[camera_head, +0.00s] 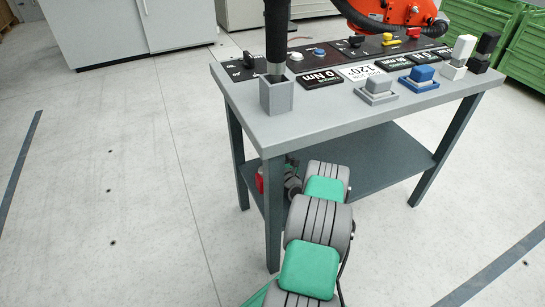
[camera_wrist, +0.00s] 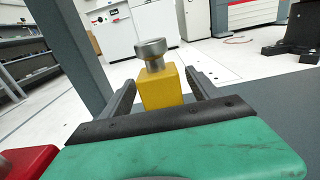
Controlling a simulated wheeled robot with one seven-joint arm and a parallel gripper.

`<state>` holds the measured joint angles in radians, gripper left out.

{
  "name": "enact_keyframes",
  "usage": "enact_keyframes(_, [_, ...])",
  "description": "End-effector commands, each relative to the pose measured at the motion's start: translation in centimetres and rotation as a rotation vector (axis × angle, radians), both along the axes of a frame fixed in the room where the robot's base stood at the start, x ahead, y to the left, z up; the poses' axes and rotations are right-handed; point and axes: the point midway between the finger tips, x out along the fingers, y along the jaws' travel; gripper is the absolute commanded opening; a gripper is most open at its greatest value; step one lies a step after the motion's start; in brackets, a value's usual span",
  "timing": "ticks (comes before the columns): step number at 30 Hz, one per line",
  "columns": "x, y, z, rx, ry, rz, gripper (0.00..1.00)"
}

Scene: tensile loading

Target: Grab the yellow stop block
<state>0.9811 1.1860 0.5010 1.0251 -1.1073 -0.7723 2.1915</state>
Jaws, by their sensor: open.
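The yellow stop block (camera_wrist: 160,92) shows in the wrist view, a yellow cube-like body with a silver round knob on top. It stands upright between the two dark fingers of my gripper (camera_wrist: 163,83), which are open. A gap seems to show between the block and each finger, though contact at the lower part is hidden by the gripper's body. In the head view my arm reaches in under the tabletop, and I cannot make out the block or the fingertips there.
The grey table (camera_head: 330,122) has a lower shelf (camera_head: 375,152) and a leg (camera_head: 271,215) close to my arm. A red part (camera_wrist: 28,162) is at the wrist view's lower left. Grey (camera_head: 377,88), blue (camera_head: 420,77) and white (camera_head: 455,62) blocks stand on the tabletop. Floor at left is clear.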

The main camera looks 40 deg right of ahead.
Motion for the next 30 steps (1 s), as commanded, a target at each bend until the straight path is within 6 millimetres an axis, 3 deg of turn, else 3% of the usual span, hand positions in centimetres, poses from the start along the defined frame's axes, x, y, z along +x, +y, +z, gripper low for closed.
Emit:
enact_keyframes(6, [0.04,-0.04,0.09,0.001,0.0,-0.001,0.69])
enact_keyframes(30, [0.03,0.0,0.09,0.001,0.0,0.0,0.04])
